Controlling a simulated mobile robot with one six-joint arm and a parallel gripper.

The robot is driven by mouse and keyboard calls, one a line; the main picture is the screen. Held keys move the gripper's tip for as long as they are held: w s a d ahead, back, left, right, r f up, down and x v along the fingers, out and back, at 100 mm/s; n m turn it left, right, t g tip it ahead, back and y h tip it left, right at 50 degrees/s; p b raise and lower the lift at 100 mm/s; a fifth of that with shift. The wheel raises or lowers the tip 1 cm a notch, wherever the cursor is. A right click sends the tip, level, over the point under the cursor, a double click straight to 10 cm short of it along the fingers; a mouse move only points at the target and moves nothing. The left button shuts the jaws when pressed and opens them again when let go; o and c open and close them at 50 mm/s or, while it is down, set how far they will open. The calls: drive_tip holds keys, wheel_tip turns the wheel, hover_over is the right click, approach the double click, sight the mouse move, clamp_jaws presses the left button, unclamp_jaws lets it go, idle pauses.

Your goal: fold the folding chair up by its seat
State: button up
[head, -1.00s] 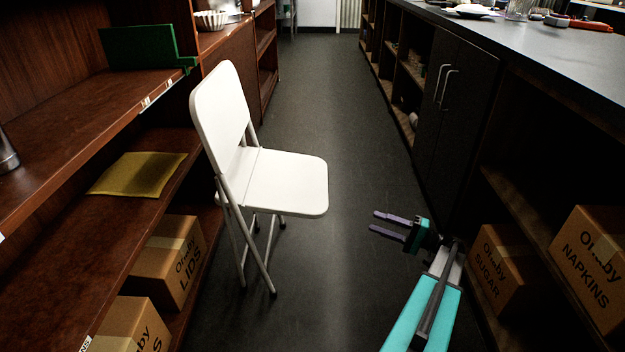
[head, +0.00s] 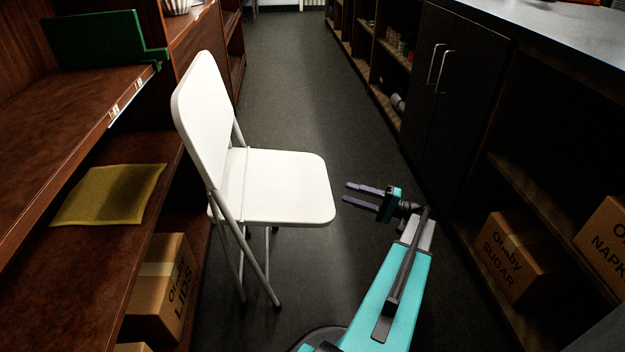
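A white folding chair (head: 207,120) stands unfolded on the dark floor, close to the wooden shelves on the left. Its flat seat (head: 285,187) extends to the right, with the backrest on the left side. My gripper (head: 346,193) is just right of the seat's free edge in the picture, with its two purple fingers pointing left toward it. The fingers are spread apart with nothing between them. A small gap shows between the fingertips and the seat edge. How their height compares with the seat is hard to tell.
Wooden shelves (head: 75,262) line the left side, holding a yellow envelope (head: 108,194) and a lids box (head: 163,285). On the right are a dark cabinet (head: 455,110) and a shelf with a sugar box (head: 512,255). The aisle floor (head: 290,75) beyond the chair is clear.

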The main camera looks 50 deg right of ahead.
sight(315, 182)
idle(0.3)
drive_tip(key=b+x, duration=0.4)
drive_tip(key=x, duration=0.8)
drive_tip(key=shift+f, duration=0.1)
drive_tip(key=shift+b+x, duration=0.5)
drive_tip(key=shift+x, duration=0.3)
drive_tip(key=shift+c, duration=0.5)
